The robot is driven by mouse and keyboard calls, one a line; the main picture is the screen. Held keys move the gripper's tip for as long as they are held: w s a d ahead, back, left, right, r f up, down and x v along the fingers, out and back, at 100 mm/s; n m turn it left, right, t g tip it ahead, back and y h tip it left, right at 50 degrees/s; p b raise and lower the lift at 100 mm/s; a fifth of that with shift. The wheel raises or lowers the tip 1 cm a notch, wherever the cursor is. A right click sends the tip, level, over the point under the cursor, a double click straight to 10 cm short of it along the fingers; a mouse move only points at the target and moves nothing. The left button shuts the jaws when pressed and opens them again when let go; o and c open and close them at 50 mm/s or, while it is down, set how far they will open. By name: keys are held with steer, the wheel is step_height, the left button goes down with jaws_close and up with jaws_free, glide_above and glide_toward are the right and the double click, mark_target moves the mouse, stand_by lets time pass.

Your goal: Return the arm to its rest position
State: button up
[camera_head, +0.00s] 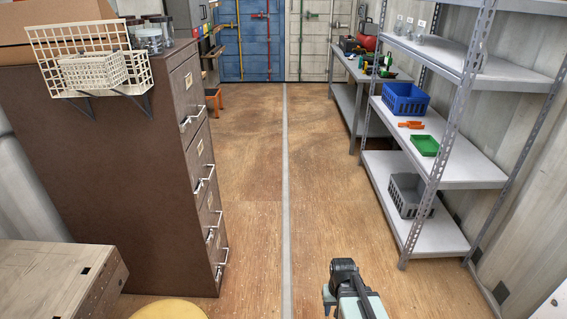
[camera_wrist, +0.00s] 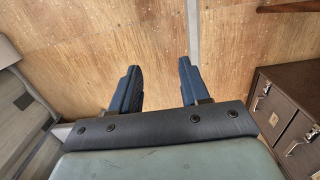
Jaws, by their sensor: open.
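My gripper (camera_wrist: 158,90) shows in the wrist view with its two dark blue fingers spread apart. It is open, with nothing between the fingers, and the wooden floor (camera_wrist: 160,45) lies beyond them. In the head view, part of my arm (camera_head: 350,290) shows at the bottom, right of the centre, above the floor. The gripper's fingertips cannot be made out clearly there.
A brown filing cabinet (camera_head: 110,150) stands at the left, with a white wire basket (camera_head: 92,71) on its side. A metal shelf (camera_head: 466,160) at the right holds a blue crate (camera_head: 405,99), a green tray (camera_head: 425,145) and a grey crate (camera_head: 407,196). The middle floor is clear.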

steer(key=s+f+g, duration=0.3)
steer(key=s+f, duration=0.6)
steer(key=s, duration=0.4)
steer(key=s+f+g, duration=0.3)
steer(key=s+f, duration=0.5)
steer(key=s, duration=0.6)
steer(key=shift+f, duration=0.35)
